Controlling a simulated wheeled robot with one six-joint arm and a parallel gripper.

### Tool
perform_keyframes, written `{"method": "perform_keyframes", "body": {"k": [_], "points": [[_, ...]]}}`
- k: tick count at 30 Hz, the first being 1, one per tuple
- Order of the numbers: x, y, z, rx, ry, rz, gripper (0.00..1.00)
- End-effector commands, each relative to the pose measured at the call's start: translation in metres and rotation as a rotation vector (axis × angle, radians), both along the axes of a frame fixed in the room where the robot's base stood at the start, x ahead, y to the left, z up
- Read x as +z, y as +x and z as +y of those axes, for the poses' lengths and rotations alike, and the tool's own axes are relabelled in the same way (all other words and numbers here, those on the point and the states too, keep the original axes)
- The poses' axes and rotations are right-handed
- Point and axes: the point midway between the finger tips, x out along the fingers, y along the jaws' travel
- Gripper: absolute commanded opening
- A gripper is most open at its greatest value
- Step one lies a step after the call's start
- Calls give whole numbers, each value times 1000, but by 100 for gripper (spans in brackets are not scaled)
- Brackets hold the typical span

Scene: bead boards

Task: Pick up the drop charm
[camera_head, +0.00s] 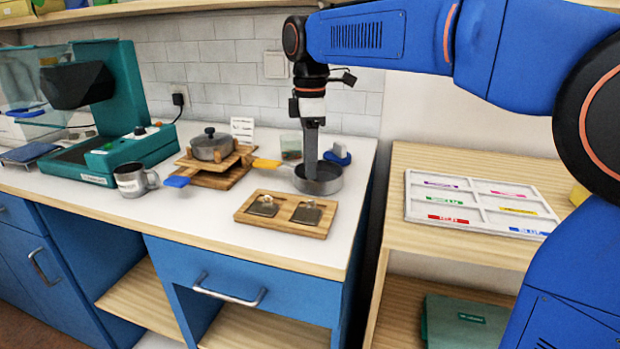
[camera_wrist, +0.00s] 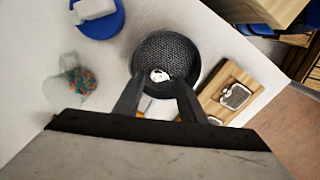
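A small whitish piece (camera_wrist: 159,75), perhaps the drop charm, lies in the dark, round pan (camera_wrist: 150,48); its exact shape is too small to tell. In the head view the grey pan (camera_head: 330,184) stands on the white counter, and its inside is mostly hidden. My gripper (camera_wrist: 160,88) points down into the pan, with its two fingers apart and the whitish piece between or just beyond the tips. Nothing is visibly held. In the head view my gripper (camera_head: 311,176) appears as one dark finger shape over the pan.
A wooden board (camera_head: 288,225) with two dark square inserts lies in front of the pan. A lidded pot (camera_head: 211,146) on a wooden stand is to the left. A bead jar (camera_wrist: 75,88) and a blue round holder (camera_wrist: 100,28) are close behind. A sorting tray (camera_head: 480,203) lies right.

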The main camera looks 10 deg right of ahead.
Motion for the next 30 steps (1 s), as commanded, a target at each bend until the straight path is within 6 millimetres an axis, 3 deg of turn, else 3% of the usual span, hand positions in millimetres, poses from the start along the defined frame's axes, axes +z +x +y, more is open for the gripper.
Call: {"method": "perform_keyframes", "body": {"k": [5, 13, 17, 18, 26, 30], "points": [[-18, 0, 0, 0, 0, 1, 37], [-20, 0, 0, 0, 0, -1, 37], [-20, 0, 0, 0, 0, -1, 8], [-20, 0, 0, 0, 0, -1, 6], [-19, 0, 0, 0, 0, -1, 6], [-8, 1, 0, 0, 1, -2, 6]]}}
